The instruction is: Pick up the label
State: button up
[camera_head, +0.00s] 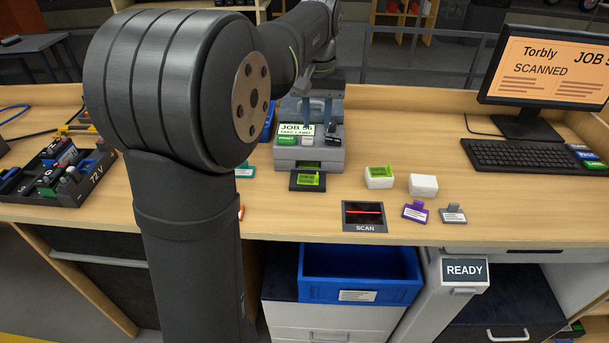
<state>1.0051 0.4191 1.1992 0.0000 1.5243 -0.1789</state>
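The label printer (334,153) is a grey box on the bench, with a screen reading "JOB 5G TAKE LABEL" and a green button and a dark control on its front. A bright green label (308,180) lies on the dark ledge at the printer's front; a bit of green also shows in the slot above it. My gripper (317,122) points down over the printer, above and behind the label. Its two blue-grey fingers are apart, with nothing visible between them. The fingertips overlap the screen area, so their exact height is unclear.
A scan window (364,217) is in the bench near the front edge. White boxes (422,185), one with a green label, and purple and grey tags (452,214) lie nearby. A keyboard (530,156) and monitor reading "SCANNED" (550,72) are right; a parts tray (85,185) is left.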

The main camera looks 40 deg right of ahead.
send_near(308, 177)
jog(key=shift+s+d+f, duration=0.1)
jog(key=shift+s+f, duration=0.3)
jog(key=shift+s, duration=0.2)
jog(key=shift+s+d+f, duration=0.1)
jog(key=shift+s+f, duration=0.3)
jog(key=shift+s, duration=0.15)
jog(key=shift+d+f, duration=0.2)
jog(key=shift+f, duration=1.1)
jog(key=shift+d+f, duration=0.15)
jog(key=shift+f, duration=1.15)
grip_shut()
